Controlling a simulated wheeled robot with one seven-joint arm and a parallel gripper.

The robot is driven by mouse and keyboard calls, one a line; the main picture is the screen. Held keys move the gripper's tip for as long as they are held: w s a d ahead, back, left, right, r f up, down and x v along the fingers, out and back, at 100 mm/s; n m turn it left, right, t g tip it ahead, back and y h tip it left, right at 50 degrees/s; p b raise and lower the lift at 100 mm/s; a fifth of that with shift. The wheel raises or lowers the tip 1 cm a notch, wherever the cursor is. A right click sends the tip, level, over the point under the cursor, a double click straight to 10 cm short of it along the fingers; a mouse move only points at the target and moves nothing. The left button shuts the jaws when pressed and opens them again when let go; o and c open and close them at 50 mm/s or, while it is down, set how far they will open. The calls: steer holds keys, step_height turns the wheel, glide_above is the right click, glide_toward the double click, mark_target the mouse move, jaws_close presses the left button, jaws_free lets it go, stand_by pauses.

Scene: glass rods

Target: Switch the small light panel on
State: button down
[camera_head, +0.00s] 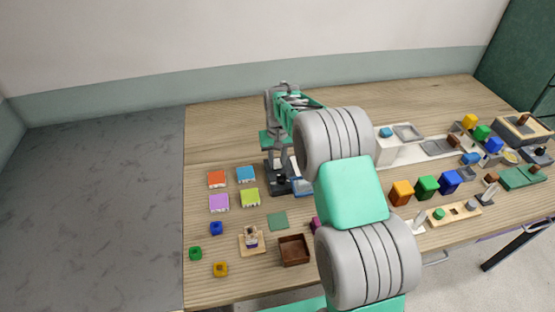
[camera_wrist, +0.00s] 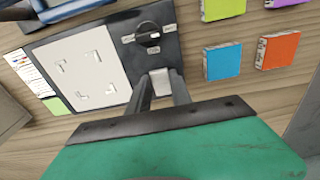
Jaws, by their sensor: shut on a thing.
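The light panel (camera_wrist: 84,68) in the wrist view is a pale flat square with corner marks, set in a dark base. A round black knob (camera_wrist: 148,38) with small white labels around it sits on the same base. My gripper (camera_wrist: 160,77) is at the base's near edge, its two dark fingers closed on a small light grey piece (camera_wrist: 161,82). The fingers stand apart from the knob. I cannot tell whether the panel is lit. In the head view my gripper (camera_head: 279,166) is over the dark base (camera_head: 279,189), and my arm hides part of the surroundings.
Red (camera_head: 216,179), blue (camera_head: 245,174), purple (camera_head: 219,203) and lime (camera_head: 250,198) flat blocks lie left of the base. A brown tray (camera_head: 293,250) is nearer the front. Several coloured blocks and fixtures stand to the right. The table's back left is clear.

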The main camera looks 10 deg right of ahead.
mark_target(278, 166)
steer(key=c, duration=1.2)
jaws_free()
steer(key=shift+o, duration=0.2)
step_height(278, 166, up, 8)
steer(key=b, duration=0.1)
steer(key=shift+s+b, duration=0.2)
steer(key=shift+b, duration=0.15)
steer(key=s+r+t, duration=0.1)
steer(key=s+r, duration=0.5)
steer(key=s, duration=0.1)
steer(key=s+t, duration=0.2)
steer(key=s, duration=1.8)
steer(key=shift+s+r, duration=0.15)
steer(key=shift+s, duration=0.2)
